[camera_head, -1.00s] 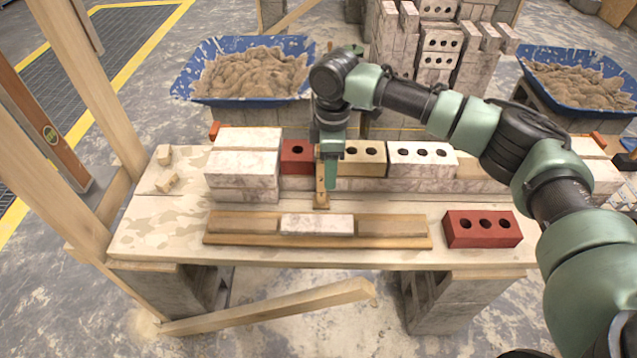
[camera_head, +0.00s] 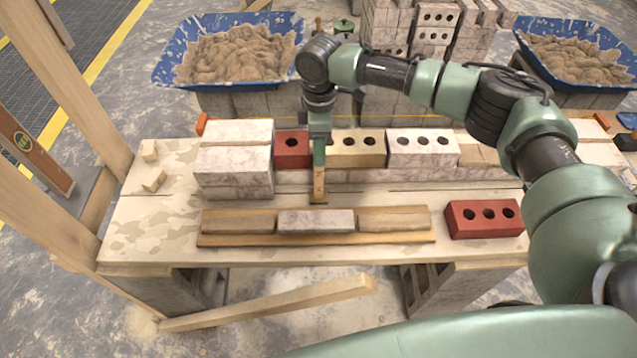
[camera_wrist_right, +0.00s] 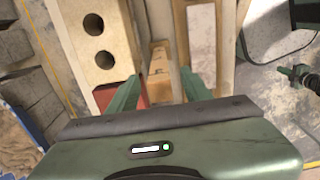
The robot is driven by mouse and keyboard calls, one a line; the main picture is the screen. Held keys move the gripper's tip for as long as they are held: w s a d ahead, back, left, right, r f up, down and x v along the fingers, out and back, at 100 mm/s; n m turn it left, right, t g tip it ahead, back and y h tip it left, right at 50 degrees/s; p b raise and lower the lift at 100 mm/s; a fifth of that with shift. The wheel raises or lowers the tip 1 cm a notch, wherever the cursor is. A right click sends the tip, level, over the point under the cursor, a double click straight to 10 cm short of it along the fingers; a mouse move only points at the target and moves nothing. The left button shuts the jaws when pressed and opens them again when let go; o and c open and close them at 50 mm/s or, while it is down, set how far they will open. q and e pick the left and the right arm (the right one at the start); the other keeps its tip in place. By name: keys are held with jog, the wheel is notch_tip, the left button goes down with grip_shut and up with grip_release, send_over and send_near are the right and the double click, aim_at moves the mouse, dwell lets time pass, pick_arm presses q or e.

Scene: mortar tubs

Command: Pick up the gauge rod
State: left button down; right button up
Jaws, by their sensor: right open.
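The gauge rod (camera_head: 319,187) is a narrow, marked wooden strip standing upright on a small foot on the bench, in front of the brick course. My right gripper (camera_head: 319,158) points down at the rod's upper part, which it hides in the head view. In the right wrist view, the open fingers of the right gripper (camera_wrist_right: 160,88) lie on either side of the wooden rod (camera_wrist_right: 160,68). I cannot tell whether either finger touches it. My left gripper is not in view.
Close behind the rod stand a red brick (camera_head: 292,150), a cream holed brick (camera_head: 357,149) and stacked pale blocks (camera_head: 234,160). In front lies a wooden board (camera_head: 221,241) with a pale brick (camera_head: 316,221). Another red brick (camera_head: 485,219) is at right. Mortar tubs (camera_head: 168,72) stand behind.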

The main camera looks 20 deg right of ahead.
aim_at(319, 173)
jog(key=shift+a+f, duration=0.1)
jog(key=shift+f, duration=1.25)
grip_shut()
dwell(0.3)
